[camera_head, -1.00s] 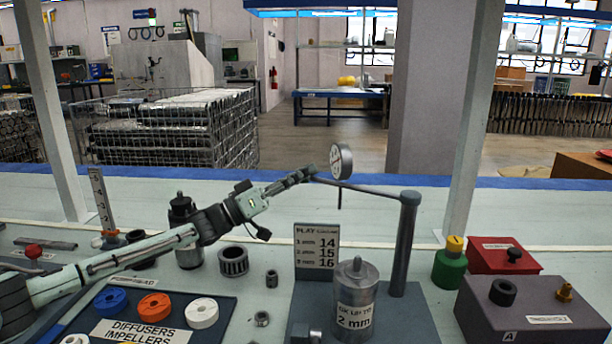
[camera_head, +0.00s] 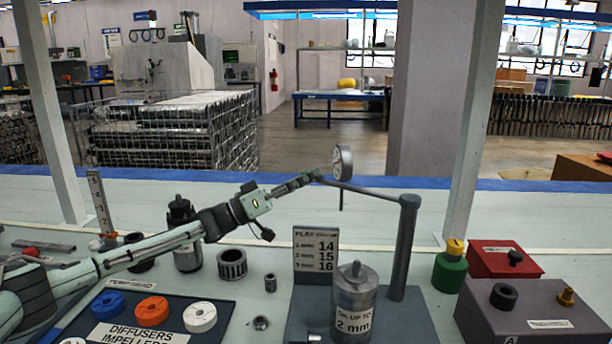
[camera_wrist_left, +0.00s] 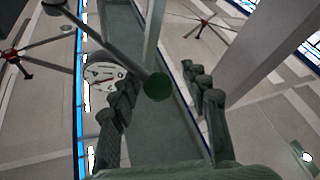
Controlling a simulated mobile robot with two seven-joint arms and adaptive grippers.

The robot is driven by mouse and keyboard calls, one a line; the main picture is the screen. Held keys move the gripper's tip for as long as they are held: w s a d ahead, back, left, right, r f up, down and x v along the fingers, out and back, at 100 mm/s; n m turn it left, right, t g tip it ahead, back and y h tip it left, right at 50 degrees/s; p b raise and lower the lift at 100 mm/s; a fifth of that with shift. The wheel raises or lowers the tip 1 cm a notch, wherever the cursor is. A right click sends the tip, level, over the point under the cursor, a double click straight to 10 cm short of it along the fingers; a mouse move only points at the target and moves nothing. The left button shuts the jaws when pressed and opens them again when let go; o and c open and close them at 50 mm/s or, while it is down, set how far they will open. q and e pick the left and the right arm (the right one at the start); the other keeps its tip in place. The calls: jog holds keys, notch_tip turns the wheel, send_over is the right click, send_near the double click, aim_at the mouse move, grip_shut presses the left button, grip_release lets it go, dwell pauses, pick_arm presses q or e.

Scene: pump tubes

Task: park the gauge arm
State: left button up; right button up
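The gauge arm (camera_head: 375,191) is a thin dark bar reaching left from the top of a grey post (camera_head: 404,250). It carries a round dial gauge (camera_head: 343,161) with a stem hanging below. My left gripper (camera_head: 320,174) is at the bar's free left end, just left of the dial. In the left wrist view the gauge arm (camera_wrist_left: 105,48) runs in from the upper left, and its round dark end lies between the open fingers of my left gripper (camera_wrist_left: 163,85). The dial (camera_wrist_left: 103,73) shows beside the left finger. I cannot tell whether a finger touches the bar. My right gripper is out of view.
A metal cylinder (camera_head: 354,294) labelled 2 mm and a play sign (camera_head: 315,249) stand on the post's base. A green pot (camera_head: 449,272), a red box (camera_head: 497,259) and a grey box (camera_head: 525,314) are at right. An impeller tray (camera_head: 222,322) lies at left.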

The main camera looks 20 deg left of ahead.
pick_arm(q)
jog(key=shift+d+f, duration=0.15)
jog(key=shift+f, duration=0.15)
jog(key=v, duration=1.2)
jog(key=shift+r, duration=0.3)
